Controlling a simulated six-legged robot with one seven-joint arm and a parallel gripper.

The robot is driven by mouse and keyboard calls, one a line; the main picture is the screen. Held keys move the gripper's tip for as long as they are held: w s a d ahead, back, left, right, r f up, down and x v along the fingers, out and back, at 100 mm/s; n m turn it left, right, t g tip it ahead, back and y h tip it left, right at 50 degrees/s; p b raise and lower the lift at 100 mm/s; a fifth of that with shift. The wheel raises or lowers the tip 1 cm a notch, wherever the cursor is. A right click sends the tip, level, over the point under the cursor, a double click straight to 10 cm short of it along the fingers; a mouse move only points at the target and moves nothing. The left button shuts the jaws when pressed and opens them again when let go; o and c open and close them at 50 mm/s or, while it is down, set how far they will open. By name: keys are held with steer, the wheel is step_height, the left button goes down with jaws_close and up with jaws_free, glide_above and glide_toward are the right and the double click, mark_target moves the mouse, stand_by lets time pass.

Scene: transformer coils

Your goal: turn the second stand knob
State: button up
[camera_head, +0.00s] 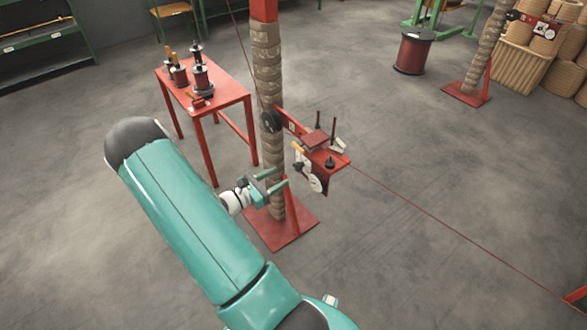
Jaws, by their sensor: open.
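A red stand with a wrapped brown column (268,75) rises from a red base plate (290,238) near the middle. Its red bracket (338,160) carries a black round knob (270,121) by the column, a small black knob (330,163) on the shelf and a white wheel (317,183) below. I cannot tell which of these is the second stand knob. My gripper (283,178) is open, with teal fingers pointing right. It appears in front of the lower column, left of and below the bracket, with nothing visible between the fingers.
A red table (226,103) with several spools stands behind left. A similar stand (484,55) with a bracket is at the upper right, near brown coils (525,72) and a dark red drum (413,52). A thin red line crosses the floor to the right. The right foreground is mostly clear.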

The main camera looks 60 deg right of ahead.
mark_target(295, 168)
steer(key=x, duration=0.7)
steer(key=shift+d, duration=0.2)
steer(key=c, duration=0.9)
